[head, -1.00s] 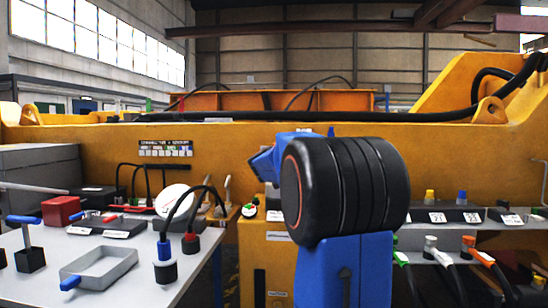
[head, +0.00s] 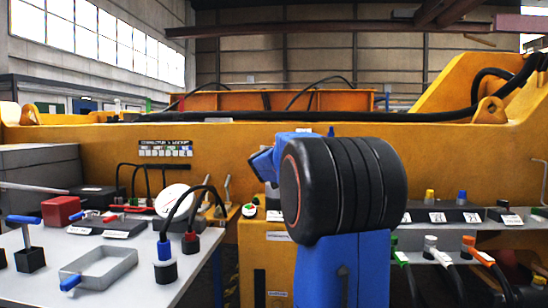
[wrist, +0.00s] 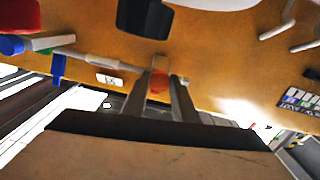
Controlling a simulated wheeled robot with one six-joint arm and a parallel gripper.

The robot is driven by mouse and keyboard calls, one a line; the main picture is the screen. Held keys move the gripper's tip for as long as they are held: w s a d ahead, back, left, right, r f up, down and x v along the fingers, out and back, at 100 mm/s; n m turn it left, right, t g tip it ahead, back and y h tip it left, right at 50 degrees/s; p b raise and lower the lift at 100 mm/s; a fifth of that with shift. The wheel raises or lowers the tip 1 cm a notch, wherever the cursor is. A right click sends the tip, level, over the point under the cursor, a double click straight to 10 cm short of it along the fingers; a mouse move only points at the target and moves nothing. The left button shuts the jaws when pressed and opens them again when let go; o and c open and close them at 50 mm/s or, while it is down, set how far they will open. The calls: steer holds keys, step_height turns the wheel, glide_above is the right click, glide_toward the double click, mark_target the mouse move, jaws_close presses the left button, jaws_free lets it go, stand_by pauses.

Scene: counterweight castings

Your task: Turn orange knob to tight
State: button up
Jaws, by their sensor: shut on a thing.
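In the wrist view my gripper (wrist: 160,92) reaches to the yellow-orange machine face, its two grey fingers close together. A small orange-red knob (wrist: 157,82) shows between the fingertips, and they are shut on it. A tan-orange block shows just beyond the tips. Any mark for tight or loose on the knob cannot be made out. In the head view my black and blue arm stands in front of the machine and hides the gripper and this knob.
A grey table (head: 120,238) at left holds a red block (head: 61,210), a grey tray (head: 98,267) and a blue T-handle (head: 27,240). At right, a shelf carries cable plugs, one orange (head: 468,243). In the wrist view a pale rod (wrist: 105,63) lies close to the fingers.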

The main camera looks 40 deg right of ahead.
steer(key=shift+m, duration=10)
steer(key=shift+f, duration=0.1)
steer(key=o, duration=1)
steer(key=shift+o, duration=0.2)
steer(key=v, duration=1.7)
steer(key=shift+a, duration=0.25)
